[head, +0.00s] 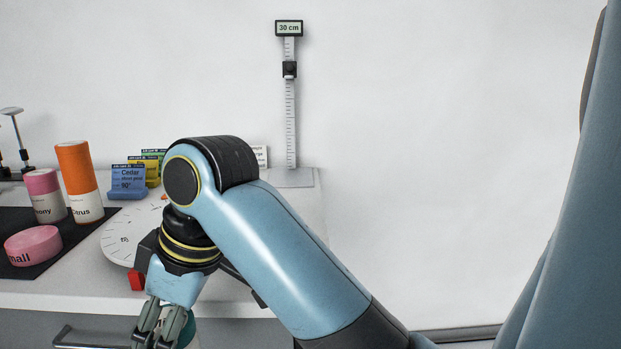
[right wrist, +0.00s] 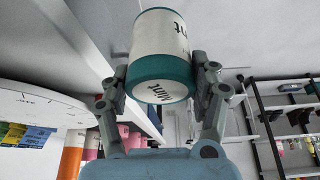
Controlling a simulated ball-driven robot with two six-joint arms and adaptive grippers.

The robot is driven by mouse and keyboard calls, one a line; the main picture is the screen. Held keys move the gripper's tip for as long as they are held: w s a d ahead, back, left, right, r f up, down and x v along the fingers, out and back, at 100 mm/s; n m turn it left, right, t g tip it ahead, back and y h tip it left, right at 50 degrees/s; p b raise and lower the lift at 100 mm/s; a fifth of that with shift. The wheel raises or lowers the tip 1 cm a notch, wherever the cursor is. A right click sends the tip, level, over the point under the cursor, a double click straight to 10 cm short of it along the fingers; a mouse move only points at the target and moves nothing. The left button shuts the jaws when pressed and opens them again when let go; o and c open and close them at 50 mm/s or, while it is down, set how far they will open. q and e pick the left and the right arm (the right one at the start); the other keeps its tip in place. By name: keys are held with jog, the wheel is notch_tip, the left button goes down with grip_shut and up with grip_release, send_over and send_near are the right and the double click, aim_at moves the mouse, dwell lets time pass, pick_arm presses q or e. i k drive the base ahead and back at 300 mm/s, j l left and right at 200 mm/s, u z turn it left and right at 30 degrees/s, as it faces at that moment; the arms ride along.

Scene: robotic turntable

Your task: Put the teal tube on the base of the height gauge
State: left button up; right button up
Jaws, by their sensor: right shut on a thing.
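The teal tube (right wrist: 163,68), with a white label reading "Mint", is held between the two fingers of my right gripper (right wrist: 160,82) in the right wrist view. In the head view my right gripper (head: 160,335) hangs at the bottom, in front of the table's front edge, and its fingers hide most of the tube. The height gauge (head: 290,125) stands upright at the back right of the table, its display reading "30 cm" and its dark slider high on the scale. Its grey base plate (head: 298,179) looks bare where visible; my arm partly covers the view nearby. My left gripper is not in view.
The round white turntable (head: 125,235) is partly behind my right arm. An orange tube (head: 75,165), a pink tube (head: 42,185) and a pink short cylinder (head: 33,245) stand on a dark mat (head: 75,225). Blue, yellow and green card holders (head: 128,182) stand behind. A red block (head: 137,281) is near the front edge.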

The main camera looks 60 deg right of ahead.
aim_at(290, 177)
jog(key=k+l+u, duration=0.15)
jog(key=l, duration=0.35)
jog(key=k+l+u, duration=0.2)
jog(key=k+l, duration=0.2)
jog(key=k+l+u, duration=0.15)
jog(key=k+l, duration=0.2)
jog(key=l, duration=0.15)
jog(key=l+u, duration=0.1)
jog(key=l, duration=0.5)
jog(key=l+u, duration=0.15)
jog(key=l, duration=0.4)
jog(key=k+l+u, duration=0.1)
jog(key=l, duration=0.45)
jog(key=k+l+u, duration=0.1)
jog(key=l, duration=0.5)
